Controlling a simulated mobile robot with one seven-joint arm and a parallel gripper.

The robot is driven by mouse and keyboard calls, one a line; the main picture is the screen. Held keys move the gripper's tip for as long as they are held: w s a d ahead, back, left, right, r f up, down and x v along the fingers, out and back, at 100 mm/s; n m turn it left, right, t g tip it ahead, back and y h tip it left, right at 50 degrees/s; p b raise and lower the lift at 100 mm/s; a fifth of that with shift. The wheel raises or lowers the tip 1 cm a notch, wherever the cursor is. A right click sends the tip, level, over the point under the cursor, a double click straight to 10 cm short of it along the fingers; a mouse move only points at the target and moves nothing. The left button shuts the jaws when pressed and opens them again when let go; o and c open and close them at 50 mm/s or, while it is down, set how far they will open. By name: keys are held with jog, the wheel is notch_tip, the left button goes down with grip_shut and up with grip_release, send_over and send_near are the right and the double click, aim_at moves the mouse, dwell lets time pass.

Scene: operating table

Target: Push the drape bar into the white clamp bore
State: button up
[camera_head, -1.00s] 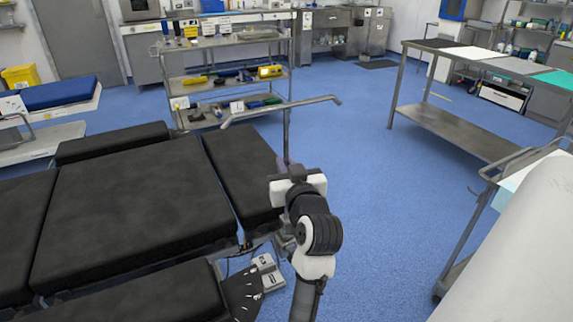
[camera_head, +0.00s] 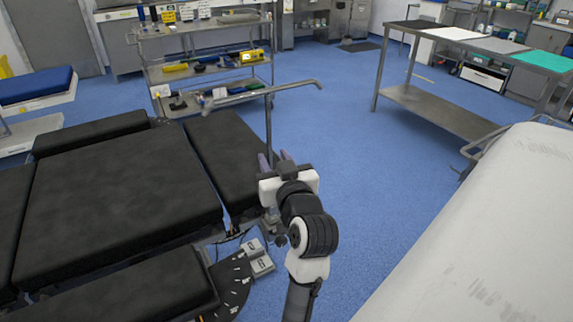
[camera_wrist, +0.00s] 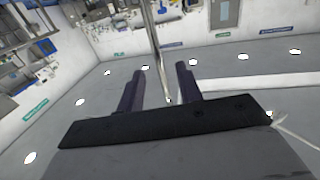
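The drape bar (camera_head: 268,125) is a thin grey metal T-shaped bar standing near the right edge of the operating table. Its crosspiece runs left to right above, and its post goes down to my gripper (camera_head: 275,160), where its lower end is hidden in the head view. In the wrist view, the bar's post (camera_wrist: 153,40) lies between the two dark fingers of my gripper (camera_wrist: 160,85), with visible gaps on both sides. The fingers are spread apart. I cannot make out the white clamp or its bore; my gripper and wrist cover that spot.
The black-padded operating table (camera_head: 115,185) fills the left. A large white-covered surface (camera_head: 480,235) stands at the right front. An instrument cart (camera_head: 210,75) stands behind the bar, and a steel side table (camera_head: 435,108) at the back right. Blue floor (camera_head: 370,180) is open between them.

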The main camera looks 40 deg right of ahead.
jog(key=p+v, duration=0.9)
jog(key=p, duration=0.1)
jog(key=shift+s+a, duration=0.2)
jog(key=shift+s, duration=0.15)
jog(key=shift+r, duration=0.1)
dwell(0.3)
